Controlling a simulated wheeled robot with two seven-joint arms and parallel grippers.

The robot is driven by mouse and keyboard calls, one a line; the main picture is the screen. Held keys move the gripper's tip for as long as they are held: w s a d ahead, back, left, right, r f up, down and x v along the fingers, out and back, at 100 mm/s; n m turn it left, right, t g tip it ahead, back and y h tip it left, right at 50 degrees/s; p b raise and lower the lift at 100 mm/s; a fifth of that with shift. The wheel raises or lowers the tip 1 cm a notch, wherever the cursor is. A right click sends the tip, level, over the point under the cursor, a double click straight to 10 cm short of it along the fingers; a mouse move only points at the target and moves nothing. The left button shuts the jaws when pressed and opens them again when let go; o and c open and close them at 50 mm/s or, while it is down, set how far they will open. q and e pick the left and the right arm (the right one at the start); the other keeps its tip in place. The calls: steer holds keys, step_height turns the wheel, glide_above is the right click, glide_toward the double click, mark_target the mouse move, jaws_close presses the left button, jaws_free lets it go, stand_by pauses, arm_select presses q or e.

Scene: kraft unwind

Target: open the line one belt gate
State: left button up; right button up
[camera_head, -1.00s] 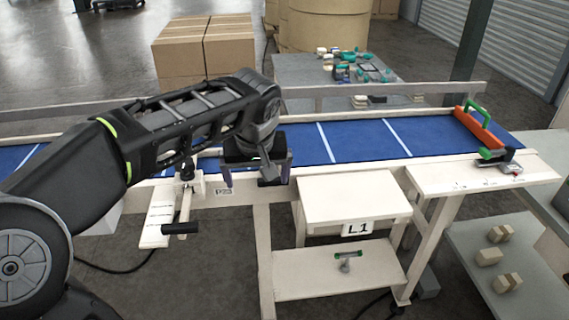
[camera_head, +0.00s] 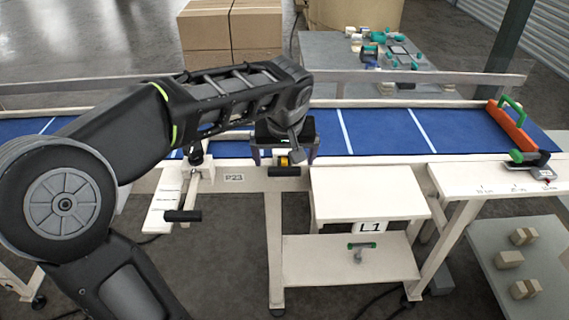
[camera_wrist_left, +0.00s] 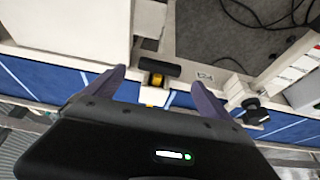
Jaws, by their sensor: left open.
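The blue line-one belt (camera_head: 380,133) runs across the head view in a cream frame. An orange bar with a green handle (camera_head: 511,126) lies across the belt's right end. My right gripper is not in view.
A lever with a black grip (camera_head: 183,216) projects from the front rail left of the P23 tag (camera_head: 234,177). A cream shelf stand (camera_head: 365,195) stands right of the gripper. Cardboard boxes (camera_head: 232,30) and a grey table (camera_head: 340,60) are behind the belt.

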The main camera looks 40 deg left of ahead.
mark_target(284, 168)
arm_select(q)
steer(key=shift+p+x, duration=0.35)
steer(key=shift+x, duration=2.05)
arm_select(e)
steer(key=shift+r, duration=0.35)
arm_select(q)
steer(key=shift+c, duration=0.2)
